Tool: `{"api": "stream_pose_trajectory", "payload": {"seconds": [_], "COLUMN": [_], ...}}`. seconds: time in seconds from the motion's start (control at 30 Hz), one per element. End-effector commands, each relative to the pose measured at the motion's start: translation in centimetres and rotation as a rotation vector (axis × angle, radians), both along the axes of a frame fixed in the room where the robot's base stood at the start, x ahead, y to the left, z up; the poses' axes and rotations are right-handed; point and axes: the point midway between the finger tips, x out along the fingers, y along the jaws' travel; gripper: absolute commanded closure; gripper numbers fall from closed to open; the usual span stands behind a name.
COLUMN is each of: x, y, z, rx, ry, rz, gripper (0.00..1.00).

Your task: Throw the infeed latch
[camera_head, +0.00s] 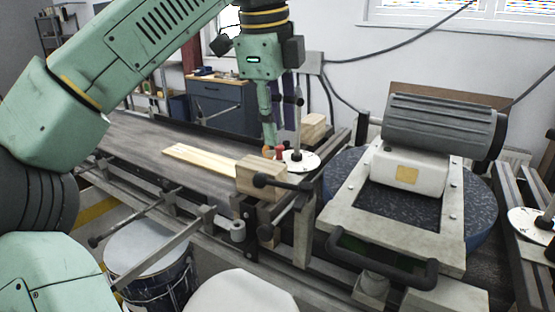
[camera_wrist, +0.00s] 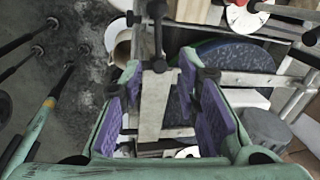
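A black lever with a round knob (camera_head: 262,180) lies across the front of a pale wooden block (camera_head: 250,172) at the conveyor's near edge. It looks like the latch, but I cannot be sure. My gripper (camera_head: 268,145) points down above the far side of the block, close to a small red knob (camera_head: 281,151). In the wrist view my gripper (camera_wrist: 165,112) is open, its purple-padded fingers apart. A pale flat bar (camera_wrist: 153,115) shows between them, with a dark rod (camera_wrist: 158,45) at its upper end. I cannot tell whether either finger touches anything.
Pale wooden strips (camera_head: 205,161) lie on the conveyor belt (camera_head: 140,145). A grey motor (camera_head: 440,125) on a metal frame (camera_head: 345,218) stands right, over a dark blue round part (camera_head: 340,170). A white disc (camera_head: 300,161) with a rod sits beside my gripper. A drum (camera_head: 150,250) stands below the conveyor.

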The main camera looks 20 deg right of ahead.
Motion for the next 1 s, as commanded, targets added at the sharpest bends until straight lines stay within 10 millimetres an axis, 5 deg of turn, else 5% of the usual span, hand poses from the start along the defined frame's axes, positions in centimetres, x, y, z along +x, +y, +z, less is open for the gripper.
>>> {"api": "stream_pose_trajectory", "payload": {"seconds": [0.17, 0.6, 1.0], "x": [0.4, 1.5, 1.7], "y": [0.4, -0.7, -1.0], "z": [-1.2, -8.7, -10.5], "rx": [0.032, 0.027, 0.027], "ry": [0.002, 0.003, 0.0], "rz": [0.039, 0.033, 0.035], "gripper": [0.7, 0.7, 0.7]}}
